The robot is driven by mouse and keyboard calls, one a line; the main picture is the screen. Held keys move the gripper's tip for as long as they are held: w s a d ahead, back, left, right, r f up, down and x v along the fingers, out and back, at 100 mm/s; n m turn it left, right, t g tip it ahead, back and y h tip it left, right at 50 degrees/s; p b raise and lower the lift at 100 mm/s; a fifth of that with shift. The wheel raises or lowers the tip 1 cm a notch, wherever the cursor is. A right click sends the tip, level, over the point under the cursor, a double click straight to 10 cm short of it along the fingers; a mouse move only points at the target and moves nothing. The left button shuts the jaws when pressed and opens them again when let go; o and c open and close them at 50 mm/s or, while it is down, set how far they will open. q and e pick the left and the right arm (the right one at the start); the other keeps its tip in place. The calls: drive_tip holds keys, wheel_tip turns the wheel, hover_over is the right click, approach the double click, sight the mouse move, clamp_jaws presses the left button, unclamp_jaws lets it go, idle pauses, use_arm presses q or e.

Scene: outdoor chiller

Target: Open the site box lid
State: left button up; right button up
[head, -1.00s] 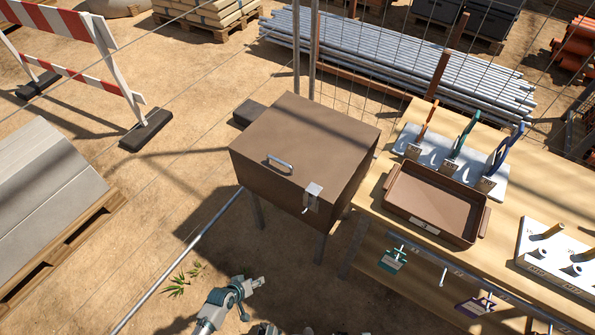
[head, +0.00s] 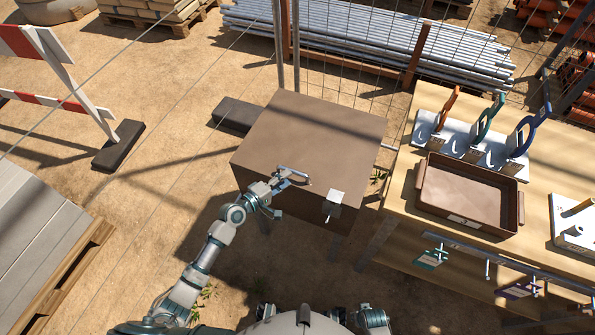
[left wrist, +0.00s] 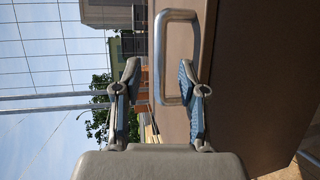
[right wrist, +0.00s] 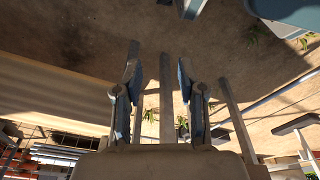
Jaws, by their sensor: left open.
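The brown site box (head: 285,205) stands on legs in the middle of the head view, its lid (head: 320,130) down. A metal bar handle (head: 303,174) sits on the lid near its front edge, and a pale latch plate (head: 336,197) hangs over the front edge to its right. My left gripper (head: 277,190) is open at the handle. In the left wrist view its two fingers (left wrist: 160,80) are spread, with the handle (left wrist: 161,60) between and just beyond them; I cannot tell if they touch. My right gripper (right wrist: 157,75) is open and empty over ground and thin posts.
A wooden table (head: 400,235) stands right of the box with a brown tray (head: 465,225) and tools on a white rack (head: 470,140). Mesh fencing and metal pipes (head: 360,35) lie behind. Pale slabs (head: 35,220) are at the left.

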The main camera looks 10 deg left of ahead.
sight(292, 171)
use_arm(q)
drive_tip(key=w, duration=0.1)
drive_tip(key=w+f, duration=0.1)
drive_tip(key=w, duration=0.2)
drive_tip(key=shift+w+d+f+b, duration=0.1)
drive_tip(key=shift+d+f+b, duration=0.15)
drive_tip(key=shift+d+b, duration=0.1)
drive_tip(key=shift+w+d, duration=0.15)
drive_tip(key=shift+d, duration=1.35)
drive_tip(key=shift+d+r, duration=0.1)
drive_tip(key=shift+c, duration=1.1)
drive_tip(key=c, duration=0.4)
drive_tip(key=shift+a, duration=0.45)
clamp_jaws()
drive_tip(key=shift+w+a, duration=0.15)
drive_tip(key=shift+a, duration=0.25)
use_arm(e)
drive_tip(key=r, duration=0.1)
drive_tip(key=w+a+r, duration=0.1)
drive_tip(key=shift+a+r, duration=0.2)
drive_tip(key=shift+r, duration=0.15)
